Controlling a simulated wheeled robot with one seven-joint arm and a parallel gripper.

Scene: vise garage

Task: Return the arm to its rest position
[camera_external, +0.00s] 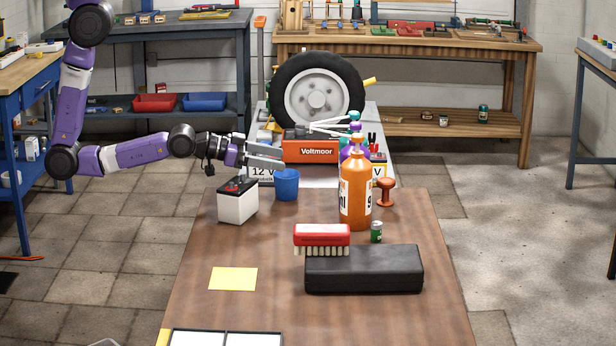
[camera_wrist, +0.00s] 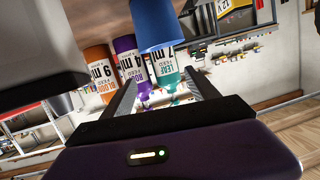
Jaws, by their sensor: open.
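My purple arm reaches in from the left in the external view. My gripper (camera_external: 280,157) is at its end, above the table's far left part. Its jaws are open, with nothing visible between them. A blue cup (camera_external: 286,184) stands on the table just below the fingertips. In the wrist view, my gripper (camera_wrist: 161,78) shows two spread fingers, and the blue cup (camera_wrist: 160,30) is beyond them. Whether a finger touches the cup cannot be told.
A white battery (camera_external: 237,206) with a dark top stands close below my wrist. An orange bottle (camera_external: 356,190), black case (camera_external: 364,270), red brush (camera_external: 322,236) and yellow note (camera_external: 233,279) are on the table. Behind are a red Voltmoor box (camera_external: 310,151) and a wheel (camera_external: 316,92).

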